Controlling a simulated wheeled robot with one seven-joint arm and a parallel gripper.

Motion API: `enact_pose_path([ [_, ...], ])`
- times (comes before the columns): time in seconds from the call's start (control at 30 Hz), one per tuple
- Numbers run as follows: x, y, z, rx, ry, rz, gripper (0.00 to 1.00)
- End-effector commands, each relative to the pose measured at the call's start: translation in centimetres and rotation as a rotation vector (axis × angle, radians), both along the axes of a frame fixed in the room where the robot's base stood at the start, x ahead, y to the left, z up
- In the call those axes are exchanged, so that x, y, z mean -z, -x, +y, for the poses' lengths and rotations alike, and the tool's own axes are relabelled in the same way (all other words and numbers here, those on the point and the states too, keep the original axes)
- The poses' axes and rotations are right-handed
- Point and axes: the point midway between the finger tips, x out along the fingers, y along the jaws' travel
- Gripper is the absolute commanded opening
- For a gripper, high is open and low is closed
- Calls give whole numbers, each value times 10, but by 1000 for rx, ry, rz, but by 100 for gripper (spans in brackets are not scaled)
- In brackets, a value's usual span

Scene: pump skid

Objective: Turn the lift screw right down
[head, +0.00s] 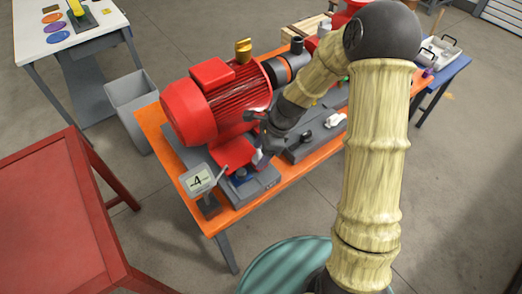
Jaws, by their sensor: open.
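The red motor (205,108) sits on a grey base on the orange bench, with its red foot (233,153) toward the near side. A small display (198,180) on a stand by the foot reads what looks like -4. My gripper (259,137) is open at the motor's near side, close to the foot. A small pale part (258,156) shows just below it, and I cannot tell whether it is the lift screw or a fingertip. The lift screw is not clearly visible; the gripper and arm cover part of this area. I see no clear contact.
The orange bench top (220,217) has a bare front corner. A red table (50,215) stands at the left, a grey bin (130,100) behind it, and a white table (65,30) at the back left. Dark fittings and a white piece (335,120) lie right of the gripper.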

Motion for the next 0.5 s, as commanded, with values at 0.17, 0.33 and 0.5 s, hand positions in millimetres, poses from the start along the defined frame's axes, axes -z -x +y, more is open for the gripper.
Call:
enact_pose_path([
  [0.17,0,0,0,0,0,0,52],
  [0.33,0,0,0,0,0,0,19],
  [0.5,-1,0,0,-2,0,0,19],
])
